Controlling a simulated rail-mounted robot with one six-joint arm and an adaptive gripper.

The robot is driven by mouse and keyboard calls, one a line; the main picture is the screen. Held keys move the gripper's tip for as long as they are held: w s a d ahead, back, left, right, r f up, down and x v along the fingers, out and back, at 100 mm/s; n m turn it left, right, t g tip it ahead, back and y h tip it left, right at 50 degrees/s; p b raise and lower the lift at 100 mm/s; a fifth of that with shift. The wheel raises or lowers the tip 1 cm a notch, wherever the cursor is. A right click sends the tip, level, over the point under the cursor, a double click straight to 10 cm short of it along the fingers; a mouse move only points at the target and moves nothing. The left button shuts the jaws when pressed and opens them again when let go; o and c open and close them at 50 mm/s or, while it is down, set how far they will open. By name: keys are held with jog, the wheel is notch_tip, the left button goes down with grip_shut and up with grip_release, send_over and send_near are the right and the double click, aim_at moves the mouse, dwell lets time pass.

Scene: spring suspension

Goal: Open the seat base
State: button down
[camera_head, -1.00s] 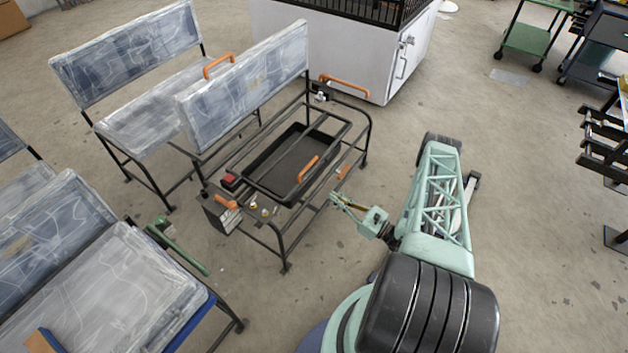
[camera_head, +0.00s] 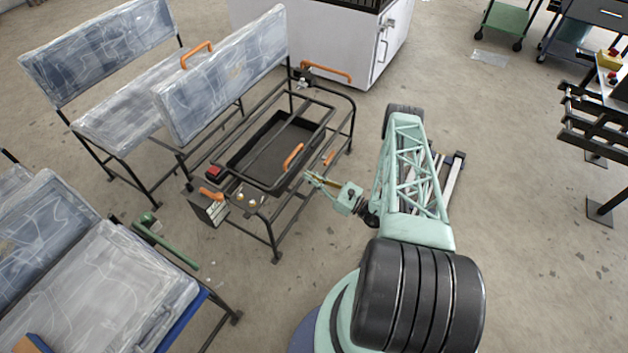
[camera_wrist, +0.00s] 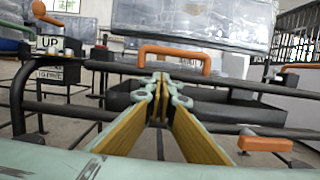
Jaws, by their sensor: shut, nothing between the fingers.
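The seat unit is a black tube frame (camera_head: 345,106) with a plastic-wrapped backrest (camera_head: 225,75) behind it. Inside the frame is a dark tray-like seat base (camera_head: 262,155). An orange handle (camera_head: 293,156) stands at the seat base's near side; in the wrist view this handle (camera_wrist: 175,49) is just beyond my fingertips. My gripper (camera_head: 309,177) is at the near side of the frame, a little short of the handle. In the wrist view its yellow-padded fingers converge at the tips (camera_wrist: 161,79), shut and empty. They appear apart from the handle.
An orange lever (camera_head: 329,157) sits on the near rail, right of my fingers. A box with an orange lever (camera_head: 209,208) and a red part (camera_head: 214,172) are at the frame's left end. A white cabinet (camera_head: 325,45) stands behind.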

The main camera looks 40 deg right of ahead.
jog(key=w+a+r+b, duration=0.1)
jog(key=w+r, duration=0.3)
jog(key=w, duration=0.1)
jog(key=shift+w+a, duration=0.15)
jog(key=shift+a, duration=0.25)
jog(key=shift+r, duration=0.25)
dwell(0.5)
jog(key=shift+w+r+g+p, duration=0.1)
jog(key=shift+r+g+p, duration=0.2)
jog(key=shift+r+p, duration=0.25)
